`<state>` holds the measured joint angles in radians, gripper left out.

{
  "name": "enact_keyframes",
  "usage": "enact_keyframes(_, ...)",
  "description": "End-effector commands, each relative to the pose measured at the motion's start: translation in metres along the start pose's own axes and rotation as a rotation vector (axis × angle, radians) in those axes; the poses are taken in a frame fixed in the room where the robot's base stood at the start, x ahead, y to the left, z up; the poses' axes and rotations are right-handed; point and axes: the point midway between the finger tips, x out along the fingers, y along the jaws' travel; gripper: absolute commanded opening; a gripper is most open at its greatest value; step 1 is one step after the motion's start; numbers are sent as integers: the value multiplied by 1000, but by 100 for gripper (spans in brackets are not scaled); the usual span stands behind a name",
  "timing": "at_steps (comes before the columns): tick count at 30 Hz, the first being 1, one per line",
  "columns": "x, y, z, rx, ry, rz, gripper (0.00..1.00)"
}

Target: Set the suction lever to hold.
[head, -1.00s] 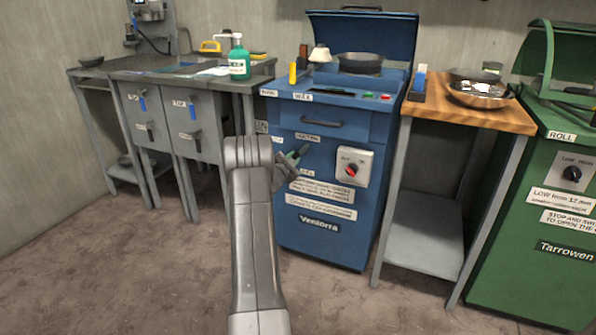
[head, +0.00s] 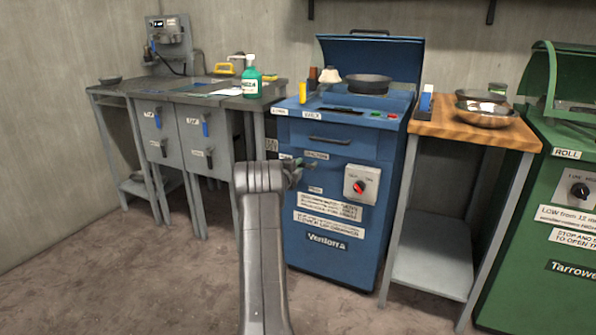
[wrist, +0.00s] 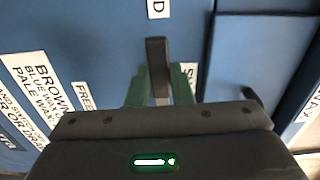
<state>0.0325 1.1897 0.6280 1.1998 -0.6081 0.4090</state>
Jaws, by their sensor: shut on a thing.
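The suction lever (wrist: 157,60) is a dark grey bar on the front of the blue wax machine (head: 345,170). In the wrist view it stands between the green fingers of my gripper (wrist: 160,88), which is shut on it. The lever's free end points toward a white label ending in "D" (wrist: 157,8), the rest of which is cut off. A "FREE" label (wrist: 85,95) lies to the left. In the head view my gripper (head: 292,166) is at the machine's left front, by the suction label (head: 316,155); my arm partly hides this spot.
A white switch box with a red knob (head: 360,185) is right of my gripper on the same front. A drawer handle (head: 328,140) is above. A wooden-topped table (head: 440,128) and a green machine (head: 575,210) stand to the right, grey cabinets (head: 180,135) to the left.

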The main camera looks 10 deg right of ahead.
Motion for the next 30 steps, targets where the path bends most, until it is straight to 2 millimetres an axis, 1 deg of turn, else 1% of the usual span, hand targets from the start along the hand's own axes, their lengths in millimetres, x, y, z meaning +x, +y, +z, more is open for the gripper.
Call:
enact_keyframes(7, 0, -2, -1, 47, 2, 0, 0)
enact_keyframes(19, 0, -4, -1, 53, 1, 0, 0)
enact_keyframes(20, 0, -4, -1, 53, 1, -1, 24)
enact_keyframes(21, 0, -4, -1, 52, 1, -1, 32)
enact_keyframes(23, 0, -4, -1, 52, 1, -1, 42)
enact_keyframes(30, 0, -3, 0, 50, 1, 0, 42)
